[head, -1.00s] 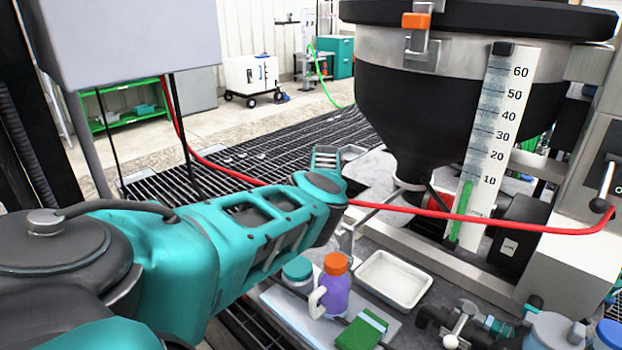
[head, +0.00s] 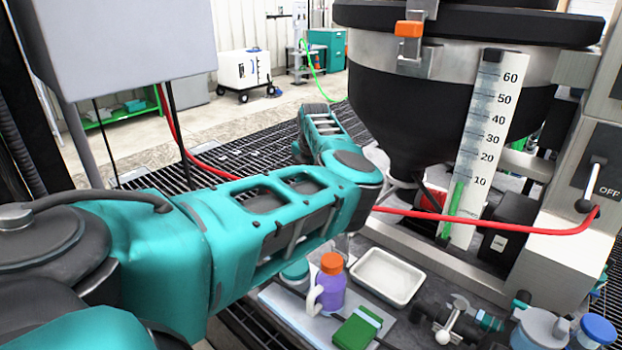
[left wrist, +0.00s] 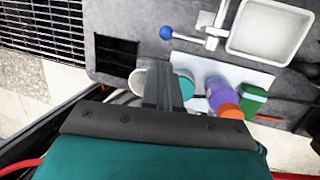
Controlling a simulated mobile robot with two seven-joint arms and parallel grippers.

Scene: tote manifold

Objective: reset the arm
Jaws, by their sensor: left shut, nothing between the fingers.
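My left arm (head: 270,215) reaches in from the left in the head view, bent at the elbow, and its gripper is hidden there behind the arm. In the left wrist view my left gripper (left wrist: 163,85) is shut and empty, its fingers together above the bench. Below and beside it are a teal-lidded jar (left wrist: 186,84), a purple bottle with an orange cap (left wrist: 220,95) and a green sponge-like block (left wrist: 252,98). In the head view the bottle (head: 331,291) and block (head: 357,328) stand in front of my forearm. My right gripper is not in view.
A white tray (head: 388,277) lies on the bench. A black hopper (head: 440,110) with a scale (head: 487,130) stands behind. A red hose (head: 470,222) crosses close to my arm. A grey box (head: 120,40) hangs at the upper left. A lever with a blue knob (left wrist: 166,32) is near the gripper.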

